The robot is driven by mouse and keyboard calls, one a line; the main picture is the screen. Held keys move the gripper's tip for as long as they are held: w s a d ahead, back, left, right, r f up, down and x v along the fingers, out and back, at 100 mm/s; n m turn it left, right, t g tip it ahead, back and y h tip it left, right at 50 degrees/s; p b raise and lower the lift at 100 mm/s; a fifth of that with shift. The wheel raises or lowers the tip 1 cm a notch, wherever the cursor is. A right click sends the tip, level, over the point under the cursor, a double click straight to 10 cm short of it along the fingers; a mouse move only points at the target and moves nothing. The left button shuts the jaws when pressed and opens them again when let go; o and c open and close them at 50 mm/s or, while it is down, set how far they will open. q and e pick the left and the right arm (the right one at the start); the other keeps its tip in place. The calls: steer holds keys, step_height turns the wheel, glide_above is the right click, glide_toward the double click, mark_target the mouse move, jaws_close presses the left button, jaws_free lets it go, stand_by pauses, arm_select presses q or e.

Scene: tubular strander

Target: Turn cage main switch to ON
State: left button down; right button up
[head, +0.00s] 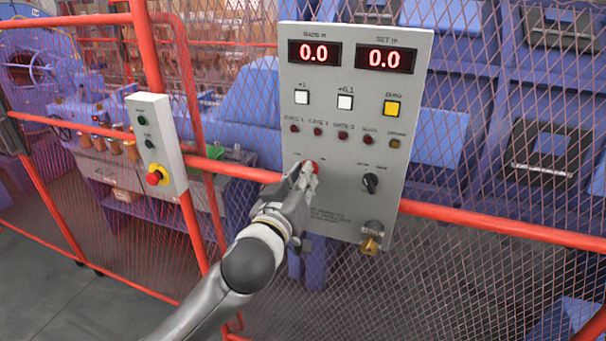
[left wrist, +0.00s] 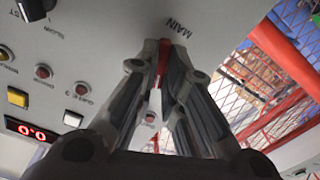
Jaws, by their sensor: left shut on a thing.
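The grey control panel (head: 335,120) hangs on the red-framed mesh fence. The red main switch (head: 312,167) sits on its lower left part. My left gripper (head: 308,172) is at this switch with its fingers closed around it. In the left wrist view the fingers (left wrist: 163,60) hold the red switch handle (left wrist: 163,52), beside the label MAIN. The fingers hide most of the switch in the head view, and I cannot read its position. My right gripper is not in view.
A black selector knob (head: 370,183) is right of the switch, with a brass key lock (head: 371,240) below. Lamps, push buttons and two displays reading 0.0 are above. A smaller box with a red emergency stop (head: 156,175) hangs to the left. Mesh and red rails surround the panel.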

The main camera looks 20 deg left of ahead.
arm_select(q)
steer(key=shift+m+p, duration=3.7)
steer(key=shift+m, duration=2.6)
steer(key=c, duration=1.5)
jaws_free()
steer(key=shift+c, duration=0.2)
steer(key=shift+s, duration=0.1)
steer(key=s, duration=1.2)
steer(key=shift+a, duration=0.15)
steer(key=shift+w, duration=0.1)
